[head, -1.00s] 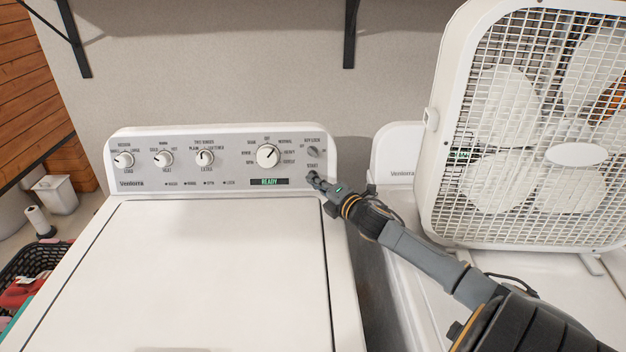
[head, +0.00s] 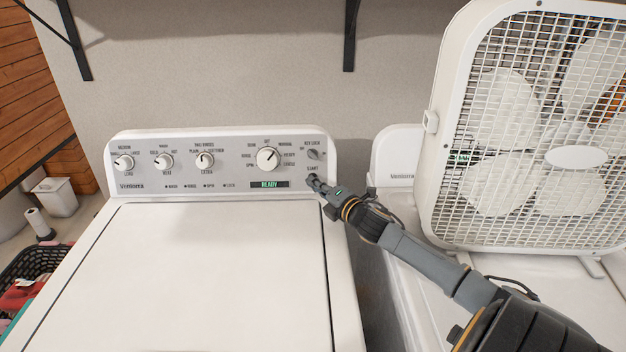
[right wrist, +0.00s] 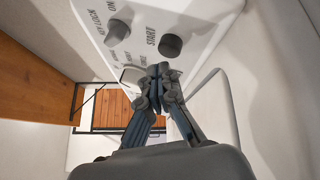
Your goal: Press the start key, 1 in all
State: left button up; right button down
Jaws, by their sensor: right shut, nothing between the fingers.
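The washer's control panel (head: 228,177) stands at the back of the white washer, with a green READY display (head: 269,184). The start key (right wrist: 170,45) is a dark round button beside the word START in the right wrist view. In the head view the key is largely hidden behind my gripper's tips, just under its label. My right gripper (head: 314,182) is shut and empty, with its tips at the panel's right end. In the right wrist view the fingertips (right wrist: 160,69) appear just short of the key, apart from it in the picture. My left gripper is not in view.
A key lock knob (head: 314,154) sits just above the start key, and a large dial (head: 268,158) is to its left. A white box fan (head: 432,180) stands on the second machine at the right. The washer lid (head: 190,270) is clear. A laundry basket (head: 38,262) is at the left.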

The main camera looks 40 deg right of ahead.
jog(key=shift+w+d, duration=0.1)
dwell(0.3)
jog(key=shift+w+d+f, duration=0.15)
jog(key=shift+w, duration=0.1)
jog(key=shift+w+d+f+b, duration=0.1)
jog(key=shift+w+d+b, duration=0.15)
jog(key=shift+b, duration=0.15)
dwell(0.6)
dwell(0.4)
jog(key=shift+s+a+r+p, duration=0.25)
jog(key=shift+s+a+p, duration=0.15)
jog(key=shift+p, duration=0.25)
jog(key=shift+s+a, duration=0.1)
jog(key=shift+s, duration=0.15)
